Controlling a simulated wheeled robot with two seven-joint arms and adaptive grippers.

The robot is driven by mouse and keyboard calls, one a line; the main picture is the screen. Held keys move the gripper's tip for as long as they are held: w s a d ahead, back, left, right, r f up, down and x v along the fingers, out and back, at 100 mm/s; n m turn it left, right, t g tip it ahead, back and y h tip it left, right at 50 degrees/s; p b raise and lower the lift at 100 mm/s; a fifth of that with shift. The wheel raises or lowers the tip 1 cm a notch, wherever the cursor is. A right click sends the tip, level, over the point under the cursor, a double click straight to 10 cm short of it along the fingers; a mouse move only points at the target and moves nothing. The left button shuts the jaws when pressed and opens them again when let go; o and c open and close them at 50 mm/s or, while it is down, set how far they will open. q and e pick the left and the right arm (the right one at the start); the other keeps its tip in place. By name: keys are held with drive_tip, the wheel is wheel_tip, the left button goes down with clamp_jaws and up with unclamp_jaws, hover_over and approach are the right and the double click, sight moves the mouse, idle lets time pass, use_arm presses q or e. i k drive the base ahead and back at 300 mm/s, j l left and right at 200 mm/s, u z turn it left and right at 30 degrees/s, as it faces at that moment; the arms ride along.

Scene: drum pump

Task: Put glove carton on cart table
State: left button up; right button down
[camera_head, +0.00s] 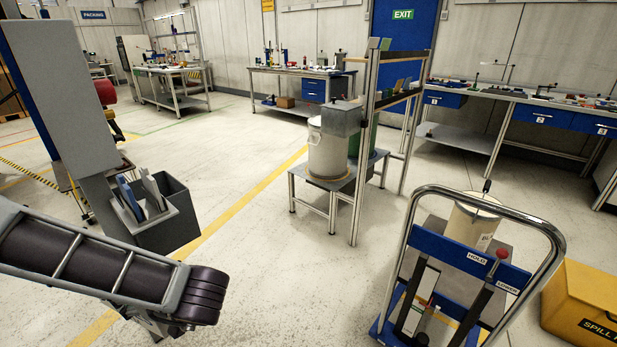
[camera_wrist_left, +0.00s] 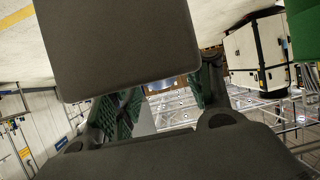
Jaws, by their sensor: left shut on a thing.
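In the left wrist view, my left gripper (camera_wrist_left: 168,100) has dark fingers with green pads. A plain dark grey-brown block, which I take for the glove carton (camera_wrist_left: 120,45), covers their tips. The gripper is shut on it; no label shows on this face. The gripper and carton do not show in the head view. A wheeled lift cart (camera_head: 445,250) stands at the lower right of the head view, with a blue panel marked HOLD and LOWER and a chrome handle. Its grey table (camera_head: 431,226) carries a pale drum (camera_head: 470,222). My right gripper is not in view.
A yellow spill box (camera_head: 590,303) sits right of the cart. A low stand (camera_head: 313,189) holds a drum beside a tall metal frame (camera_head: 360,190). At left, a grey bin (camera_head: 177,225) holds upright items. Open floor lies between the bin and cart. Workbenches line the back.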

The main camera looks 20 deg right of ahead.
sight(443, 273)
drive_tip(key=i+j+z, duration=0.15)
drive_tip(key=z, duration=0.35)
drive_tip(key=i+j+z, duration=0.2)
drive_tip(key=z, duration=0.25)
drive_tip(key=i+j+z, duration=0.15)
drive_tip(key=j+z, duration=0.2)
drive_tip(key=z, duration=0.15)
drive_tip(key=j+z, duration=0.3)
drive_tip(key=z, duration=0.15)
drive_tip(key=i, duration=0.05)
